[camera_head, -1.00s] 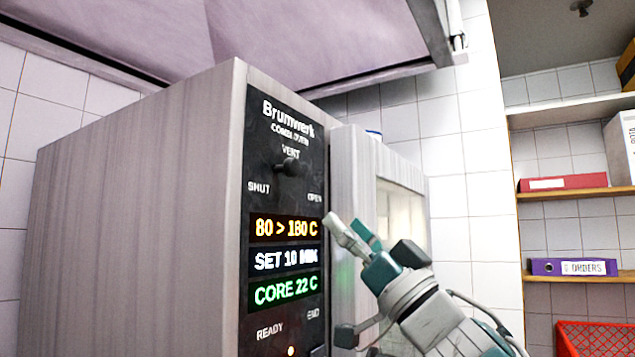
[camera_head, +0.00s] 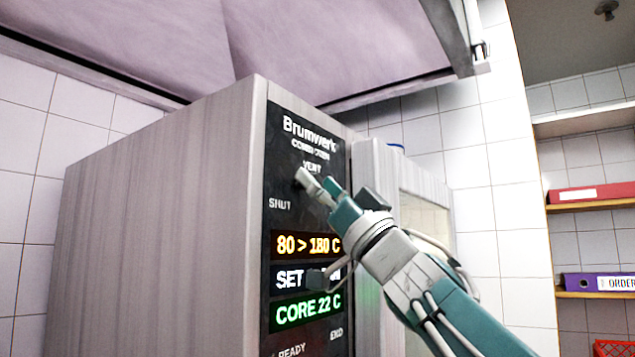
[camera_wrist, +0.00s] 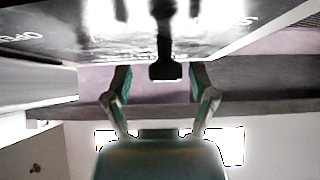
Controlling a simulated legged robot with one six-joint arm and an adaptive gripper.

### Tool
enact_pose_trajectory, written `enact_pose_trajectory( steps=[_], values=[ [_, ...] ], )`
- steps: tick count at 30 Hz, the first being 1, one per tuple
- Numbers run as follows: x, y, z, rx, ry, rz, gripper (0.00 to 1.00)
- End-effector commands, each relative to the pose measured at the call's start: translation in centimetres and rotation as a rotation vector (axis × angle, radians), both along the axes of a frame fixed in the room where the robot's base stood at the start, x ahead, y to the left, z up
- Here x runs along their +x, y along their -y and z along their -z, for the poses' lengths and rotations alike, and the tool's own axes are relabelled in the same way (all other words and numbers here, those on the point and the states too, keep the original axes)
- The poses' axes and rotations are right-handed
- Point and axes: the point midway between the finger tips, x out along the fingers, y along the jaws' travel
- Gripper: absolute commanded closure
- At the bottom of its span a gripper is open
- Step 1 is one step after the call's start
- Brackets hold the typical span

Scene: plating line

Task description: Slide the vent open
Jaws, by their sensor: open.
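The vent slider (camera_wrist: 166,68) is a black stub on the oven's dark control panel (camera_head: 278,226). In the wrist view it reaches down between my two fingers, with gaps on both sides. In the head view my gripper (camera_head: 314,184) covers it, just below the VENT label. My gripper is open, with its fingertips up at the panel; it also shows in the wrist view (camera_wrist: 161,88). The SHUT label is visible left of my fingers in the head view. The OPEN label is hidden there, but part of it shows at the left in the wrist view.
The oven's glowing displays (camera_head: 308,246) lie below my gripper, partly behind my wrist. The oven door (camera_head: 374,160) stands right of the panel. A large hood (camera_head: 330,45) hangs overhead. Shelves with a red binder (camera_head: 590,193) and a purple binder (camera_head: 598,283) are at the right.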

Motion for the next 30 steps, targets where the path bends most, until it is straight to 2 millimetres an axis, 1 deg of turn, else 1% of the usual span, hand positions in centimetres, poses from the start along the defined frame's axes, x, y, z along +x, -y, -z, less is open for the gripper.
enact_pose_trajectory(
  steps=[3, 9, 10, 11, 12, 14, 15, 20, 23, 26, 30],
  values=[
    [0.1, -0.3, -0.2, 0.000, 0.001, -0.001, 0.27],
    [0.1, -0.1, -0.3, 0.000, 0.000, 0.000, 0.27],
    [0.1, -0.1, -0.3, 0.001, 0.001, 0.000, 0.31],
    [0.1, 0.0, -0.3, 0.001, 0.000, 0.001, 0.45],
    [0.1, 0.1, -0.3, 0.001, 0.000, 0.001, 0.62],
    [0.1, 0.1, -0.3, 0.001, 0.000, 0.001, 0.89],
    [0.1, 0.0, -0.3, 0.001, 0.000, 0.001, 1.00],
    [0.1, -0.2, -0.3, 0.001, 0.001, 0.000, 1.00],
    [0.5, 0.1, -0.3, 0.001, 0.001, 0.001, 1.00],
    [1.7, 1.0, -0.2, 0.001, 0.001, 0.004, 1.00],
    [3.8, 2.7, -0.3, 0.001, 0.002, 0.004, 1.00]
  ],
)
